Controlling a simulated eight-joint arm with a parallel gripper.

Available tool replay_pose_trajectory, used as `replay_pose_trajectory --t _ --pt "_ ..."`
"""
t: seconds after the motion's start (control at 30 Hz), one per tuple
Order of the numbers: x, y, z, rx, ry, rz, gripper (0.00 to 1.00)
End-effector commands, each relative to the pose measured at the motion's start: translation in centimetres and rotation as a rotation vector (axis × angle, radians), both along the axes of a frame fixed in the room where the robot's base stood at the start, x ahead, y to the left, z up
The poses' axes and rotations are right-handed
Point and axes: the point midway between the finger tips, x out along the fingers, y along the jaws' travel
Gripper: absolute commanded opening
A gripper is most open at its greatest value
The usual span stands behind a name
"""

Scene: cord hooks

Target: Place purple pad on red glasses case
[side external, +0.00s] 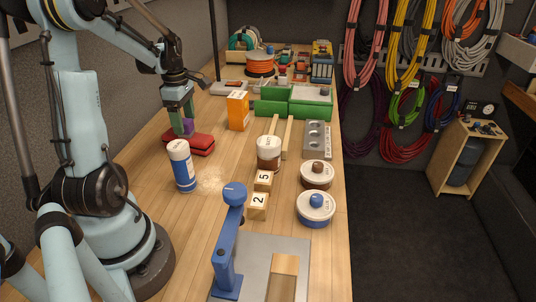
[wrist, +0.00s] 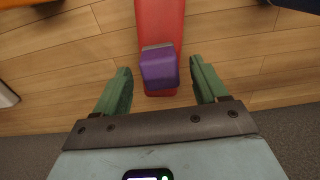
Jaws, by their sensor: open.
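The purple pad (wrist: 159,69) rests on the red glasses case (wrist: 160,22) in the wrist view, near the case's end closest to my gripper. In the side external view the red glasses case (side external: 201,146) lies on the bench, and the purple pad (side external: 188,126) shows partly behind my green fingers. My gripper (wrist: 160,88) is open, with one finger on each side of the pad and a visible gap on both sides. In the side external view my gripper (side external: 181,122) is low over the case.
A blue and white bottle (side external: 182,166) stands close in front of the case. An orange box (side external: 238,110) stands behind it to the right. A brown and white jar (side external: 268,154), numbered wooden blocks (side external: 258,205) and a blue-handled press (side external: 230,240) are further right.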

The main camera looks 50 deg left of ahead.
Motion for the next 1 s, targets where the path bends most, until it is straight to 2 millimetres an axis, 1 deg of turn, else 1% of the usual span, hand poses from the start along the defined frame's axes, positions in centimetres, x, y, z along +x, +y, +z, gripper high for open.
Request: replay_pose_trajectory --t 0.03,0.1,0.4,0.6,0.73,0.77,0.87,0.97,1.0 --pt "0.0 0.0 0.9 0.0 0.0 0.0 0.72" --pt "0.0 0.0 2.2 0.0 0.0 0.0 0.72" --pt "0.0 -0.1 7.3 0.0 0.0 0.0 0.72" --pt "0.0 0.0 9.4 0.0 0.0 0.0 0.72" --pt "0.1 -0.3 10.0 0.003 -0.003 -0.016 0.72" --pt "0.3 -0.6 10.1 0.007 -0.006 -0.036 0.72" --pt "1.6 -2.7 10.3 0.038 -0.03 -0.19 0.72" --pt "3.4 -6.7 10.4 0.099 -0.074 -0.475 0.72" --pt "4.1 -8.7 10.3 0.132 -0.094 -0.615 0.72"
